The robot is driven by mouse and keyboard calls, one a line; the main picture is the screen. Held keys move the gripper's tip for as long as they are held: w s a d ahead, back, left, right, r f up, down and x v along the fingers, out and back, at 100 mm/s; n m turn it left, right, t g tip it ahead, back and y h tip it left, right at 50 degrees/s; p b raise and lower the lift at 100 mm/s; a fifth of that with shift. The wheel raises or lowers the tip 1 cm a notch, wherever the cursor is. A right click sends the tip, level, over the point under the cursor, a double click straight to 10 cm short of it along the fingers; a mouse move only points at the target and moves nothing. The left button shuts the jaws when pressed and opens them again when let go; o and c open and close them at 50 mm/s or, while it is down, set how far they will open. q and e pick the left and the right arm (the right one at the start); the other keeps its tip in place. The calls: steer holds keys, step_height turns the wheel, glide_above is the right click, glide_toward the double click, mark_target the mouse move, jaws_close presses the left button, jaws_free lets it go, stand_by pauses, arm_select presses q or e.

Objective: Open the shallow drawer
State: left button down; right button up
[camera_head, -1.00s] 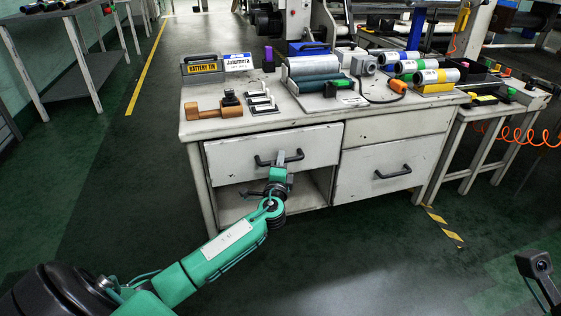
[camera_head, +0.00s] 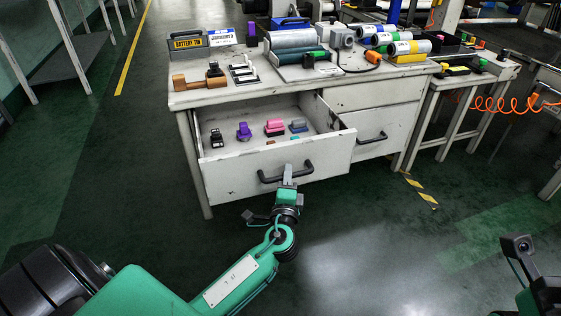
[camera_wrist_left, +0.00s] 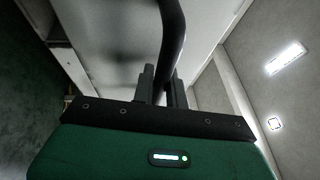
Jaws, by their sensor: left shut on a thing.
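The shallow drawer (camera_head: 230,172) is the upper left one of the white desk, and it stands pulled well out. Its black bar handle (camera_head: 268,179) is on the front face. My left gripper (camera_head: 287,172) is shut on the handle near its middle. In the left wrist view the dark handle bar (camera_wrist_left: 172,40) runs between the two fingers of the left gripper (camera_wrist_left: 160,78). In the drawer lie several small items, among them a purple one (camera_head: 243,131), a pink one (camera_head: 274,127) and a grey one (camera_head: 298,125). The right gripper's fingers do not show.
The desk top (camera_head: 215,95) holds a battery tin (camera_head: 188,42), a wooden piece (camera_head: 192,80), rolls and other gear. A closed drawer (camera_head: 375,138) sits to the right. A side table (camera_head: 455,85) stands at the right. The floor in front is clear.

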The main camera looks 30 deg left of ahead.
arm_select(q)
steer(key=s+d, duration=0.2)
steer(key=d, duration=0.1)
steer(key=shift+s, duration=0.35)
steer(key=c, duration=1.4)
jaws_free()
